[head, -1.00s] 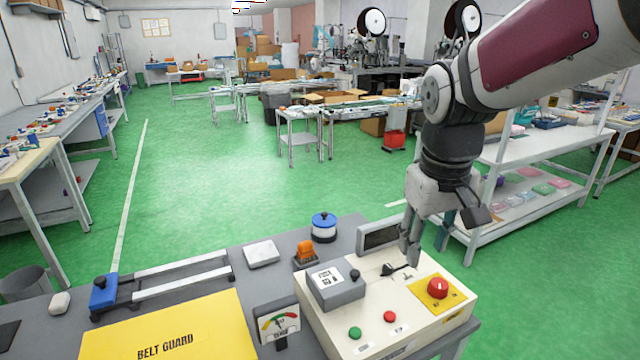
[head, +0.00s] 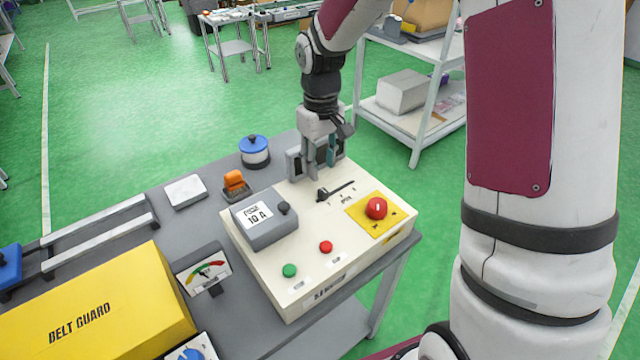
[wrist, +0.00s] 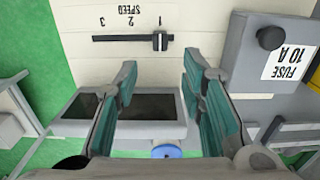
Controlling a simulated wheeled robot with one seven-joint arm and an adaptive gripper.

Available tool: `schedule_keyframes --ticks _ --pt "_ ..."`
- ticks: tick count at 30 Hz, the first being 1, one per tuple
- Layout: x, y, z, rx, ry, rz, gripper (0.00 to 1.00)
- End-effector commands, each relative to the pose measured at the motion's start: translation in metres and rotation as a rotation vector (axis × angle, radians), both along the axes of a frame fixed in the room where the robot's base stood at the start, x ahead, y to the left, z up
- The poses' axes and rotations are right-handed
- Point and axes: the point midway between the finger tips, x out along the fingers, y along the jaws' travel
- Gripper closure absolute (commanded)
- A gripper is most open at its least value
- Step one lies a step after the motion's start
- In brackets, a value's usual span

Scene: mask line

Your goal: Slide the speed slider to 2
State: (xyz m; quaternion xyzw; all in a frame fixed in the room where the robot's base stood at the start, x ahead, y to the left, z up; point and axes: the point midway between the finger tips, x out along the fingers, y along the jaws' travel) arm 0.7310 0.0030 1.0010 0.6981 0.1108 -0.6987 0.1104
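The speed slider has a black knob (head: 321,194) in a dark slot on top of the cream control box (head: 365,222). In the wrist view the knob (wrist: 160,40) stands beside the mark 1, at one end of the slot; marks 2 and 3 lie further left there. My gripper (wrist: 160,78) is open and empty, with its two teal-padded fingers apart. In the head view my gripper (head: 322,165) is behind the knob, near the box's rear edge, and not touching the knob. The knob lies beyond the gap between the fingertips in the wrist view.
A grey fuse box (head: 265,222) sits left of the slider. A red knob on a yellow plate (head: 376,208) is to its right. Green (head: 289,270) and red (head: 326,247) buttons are in front. A dark-windowed frame (wrist: 155,105) stands close below the fingers.

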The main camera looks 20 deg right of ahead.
Motion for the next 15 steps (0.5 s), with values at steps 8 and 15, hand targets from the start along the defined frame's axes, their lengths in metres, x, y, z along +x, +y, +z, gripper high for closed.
schedule_keyframes --ticks 8,15 --pt "-0.001 0.0 -0.052 -0.001 0.003 0.002 0.63" --pt "0.0 0.0 -0.074 0.0 0.001 0.0 0.63"
